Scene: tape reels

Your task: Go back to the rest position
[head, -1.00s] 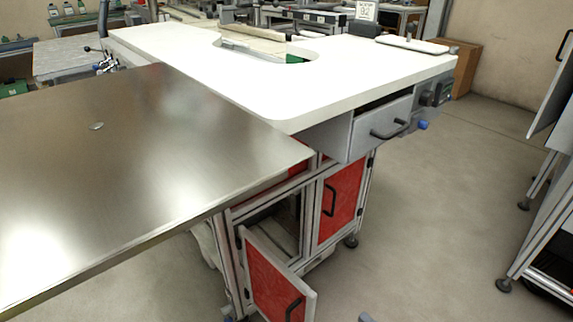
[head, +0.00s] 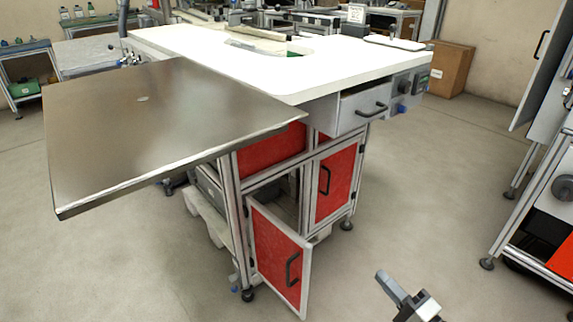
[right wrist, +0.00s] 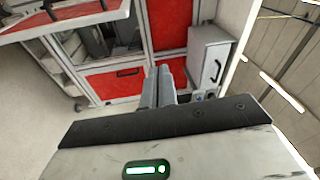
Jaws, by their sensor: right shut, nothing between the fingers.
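My right gripper (head: 408,298) shows at the bottom right of the head view, above the bare floor and in front of the workstation. Its fingers also show in the right wrist view (right wrist: 157,82), side by side, shut and empty. The gripper is apart from the cabinet and its open red door (head: 277,262). My left gripper is not in the head view.
The workstation has a steel top (head: 165,125) at left and a white top (head: 225,58) behind. The red cabinet door stands open towards me; a grey drawer (head: 362,107) sits under the white top. Another frame (head: 535,235) stands at right. The floor (head: 430,190) between is clear.

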